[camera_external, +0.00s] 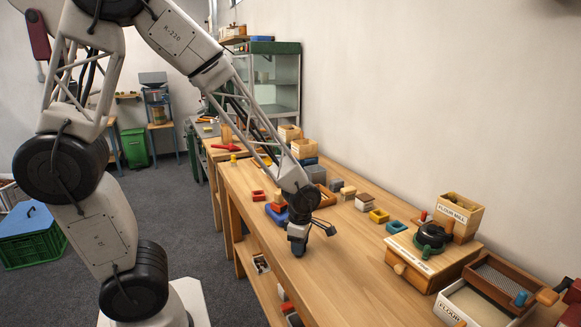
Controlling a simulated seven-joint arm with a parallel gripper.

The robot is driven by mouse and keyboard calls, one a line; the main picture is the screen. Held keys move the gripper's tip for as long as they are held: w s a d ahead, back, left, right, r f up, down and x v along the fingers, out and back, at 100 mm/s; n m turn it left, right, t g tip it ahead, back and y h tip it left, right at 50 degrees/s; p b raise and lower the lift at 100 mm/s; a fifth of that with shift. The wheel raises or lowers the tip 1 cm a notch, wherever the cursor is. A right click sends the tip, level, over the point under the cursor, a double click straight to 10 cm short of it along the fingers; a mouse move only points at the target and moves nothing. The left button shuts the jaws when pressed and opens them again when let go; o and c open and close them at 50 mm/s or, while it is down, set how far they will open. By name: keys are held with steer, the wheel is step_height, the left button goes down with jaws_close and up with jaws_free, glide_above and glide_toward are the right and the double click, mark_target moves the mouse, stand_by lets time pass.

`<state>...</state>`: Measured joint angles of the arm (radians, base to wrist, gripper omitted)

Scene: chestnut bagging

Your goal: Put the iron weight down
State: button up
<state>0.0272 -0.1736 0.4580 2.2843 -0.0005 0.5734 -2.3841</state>
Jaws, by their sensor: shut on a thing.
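My gripper (299,238) is black and points down over the front middle of the wooden workbench (262,222). It is shut on a small dark piece at its lower end, which I take as the iron weight (298,249). The weight and the black fingers are hard to tell apart at this size. It is low, close to the bench top; I cannot tell whether it touches.
Small coloured blocks and trays, such as a yellow one (379,216), stand along the wall side. A flour mill (459,217) and flour box (478,306) stand at the right. A blue tray (277,214) is just behind my gripper. The bench front between is clear.

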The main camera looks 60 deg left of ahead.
stand_by(0.3)
steer(key=o, duration=1.2)
steer(key=shift+f, duration=0.1)
steer(key=shift+o, duration=0.2)
step_height(320, 180, up, 12)
stand_by(0.4)
